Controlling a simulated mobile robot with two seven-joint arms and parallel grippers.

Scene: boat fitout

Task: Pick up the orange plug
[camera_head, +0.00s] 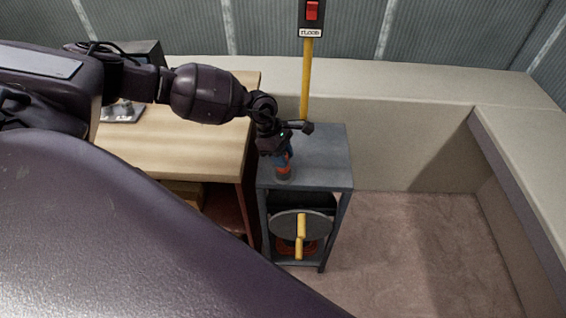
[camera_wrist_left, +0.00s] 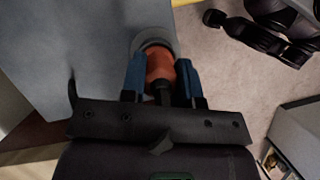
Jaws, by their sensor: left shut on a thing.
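The orange plug (camera_wrist_left: 160,68) is between the two blue fingers of my left gripper (camera_wrist_left: 161,80) in the left wrist view. The fingers are closed on its sides. A grey round part shows at the plug's far end. In the head view, my left gripper (camera_head: 283,158) points down over the top of a small grey stand (camera_head: 322,160), and the orange plug (camera_head: 284,172) shows at its fingertips, at or just above the stand's surface. Whether the plug touches the stand is hard to tell. My right gripper is not in view.
A wooden table (camera_head: 200,142) stands left of the stand. A yellow post (camera_head: 306,80) with a red switch (camera_head: 312,10) labelled FLOOD rises behind it. A round grey disc with a yellow handle (camera_head: 300,226) sits on the lower shelf. Carpeted floor (camera_head: 420,240) is clear on the right.

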